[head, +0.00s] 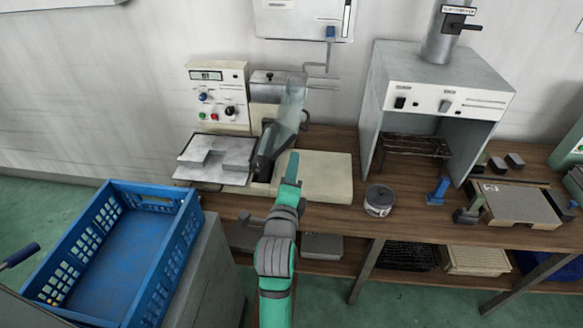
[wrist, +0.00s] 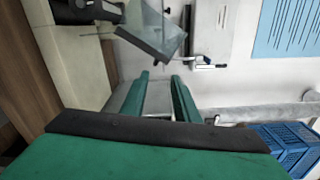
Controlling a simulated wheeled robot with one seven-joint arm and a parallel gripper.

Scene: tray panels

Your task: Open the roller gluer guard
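The roller gluer (head: 325,178) is a beige machine on the wooden bench, with a dark roller (head: 266,150). Its guard (head: 291,106) is a clear, greyish panel standing steeply tilted above the roller. In the wrist view the guard (wrist: 157,38) shows beyond the fingertips, toward the top. My gripper (head: 291,165) is in front of the machine, apart from the guard and lower in the head picture. In the wrist view its two green fingers (wrist: 160,80) are spread with nothing between them. My gripper partly hides the beige base.
A control box (head: 218,97) and grey metal plates (head: 216,158) are left of the roller. A blue crate (head: 172,270) stands front left. A round tin (head: 379,200) and a fume hood (head: 440,85) are to the right. A wall box (head: 300,17) hangs behind.

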